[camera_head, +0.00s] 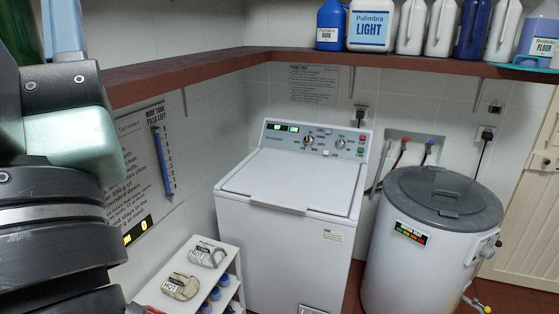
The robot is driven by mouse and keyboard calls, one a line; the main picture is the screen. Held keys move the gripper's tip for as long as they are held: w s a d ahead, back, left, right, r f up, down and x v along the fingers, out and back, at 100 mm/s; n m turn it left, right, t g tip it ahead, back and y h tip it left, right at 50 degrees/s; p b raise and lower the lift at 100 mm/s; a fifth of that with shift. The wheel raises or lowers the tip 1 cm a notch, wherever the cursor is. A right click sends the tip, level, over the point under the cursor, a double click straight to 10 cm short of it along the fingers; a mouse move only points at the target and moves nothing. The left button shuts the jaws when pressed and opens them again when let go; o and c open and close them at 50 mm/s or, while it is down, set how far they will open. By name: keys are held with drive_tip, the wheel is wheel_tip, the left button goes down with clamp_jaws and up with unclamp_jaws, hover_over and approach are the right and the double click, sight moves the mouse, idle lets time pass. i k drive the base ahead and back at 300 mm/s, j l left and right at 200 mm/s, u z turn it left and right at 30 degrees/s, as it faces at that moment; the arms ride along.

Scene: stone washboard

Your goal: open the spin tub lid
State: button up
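A round white tub (408,262) stands on the floor at the right. Its dark grey lid (424,200) has a raised handle and lies flat and closed on top. A white top-loading washer (283,245) stands in the middle, left of the round tub. Its white lid (292,181) is also shut. The labels are too small to tell which one is named the spin tub. Parts of my arm fill the left edge; my gripper is not in view.
A red-brown shelf (330,55) runs along the walls above, with several bottles (411,27) at the right. A small white rack (205,262) stands left of the washer. Taps and hoses (404,148) are behind the round tub. A door (525,220) is at far right.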

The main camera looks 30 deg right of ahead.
sight(434, 187)
drive_tip(key=l+z, duration=0.15)
drive_tip(key=z, duration=0.25)
drive_tip(key=l+z, duration=0.1)
drive_tip(key=z, duration=0.3)
drive_tip(key=l+z, duration=0.1)
drive_tip(key=z, duration=0.3)
drive_tip(key=i+l+z, duration=0.1)
drive_tip(key=z, duration=0.3)
drive_tip(key=i+l, duration=0.2)
drive_tip(key=l, duration=0.15)
drive_tip(key=i+l+z, duration=0.1)
drive_tip(key=i+l, duration=0.1)
drive_tip(key=l, duration=0.1)
